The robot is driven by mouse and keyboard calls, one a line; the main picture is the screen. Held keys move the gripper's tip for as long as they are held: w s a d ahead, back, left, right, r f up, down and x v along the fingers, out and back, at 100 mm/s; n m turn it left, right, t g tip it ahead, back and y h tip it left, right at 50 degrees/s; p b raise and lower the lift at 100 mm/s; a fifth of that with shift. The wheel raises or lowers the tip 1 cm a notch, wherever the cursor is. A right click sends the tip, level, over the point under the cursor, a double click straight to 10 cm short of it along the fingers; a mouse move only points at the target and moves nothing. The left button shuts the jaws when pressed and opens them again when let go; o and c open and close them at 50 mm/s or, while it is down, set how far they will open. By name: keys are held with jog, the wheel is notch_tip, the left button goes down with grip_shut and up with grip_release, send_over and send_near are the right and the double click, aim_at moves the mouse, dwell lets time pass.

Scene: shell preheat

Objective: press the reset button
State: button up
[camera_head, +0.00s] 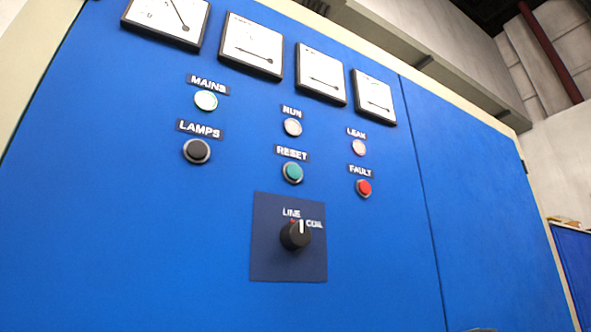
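The reset button (292,173) is a round green button in a metal ring on a blue cabinet front. Its dark label (292,153) reads RESET and sits just above it. The button shows in full and nothing covers it. Whether it is pushed in cannot be told. My gripper cannot be made out in the camera_head view; only a small grey edge of something shows at the bottom, right of the middle.
Around it are a black LAMPS button (197,151), a red FAULT button (364,188), MAINS (206,101), RUN (292,127) and LEAK (359,147) lights, and a black LINE/COIL knob (296,235). Several gauges (251,46) line the top. The panel's lower left is bare.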

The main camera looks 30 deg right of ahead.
grip_shut()
dwell(0.3)
dwell(1.1)
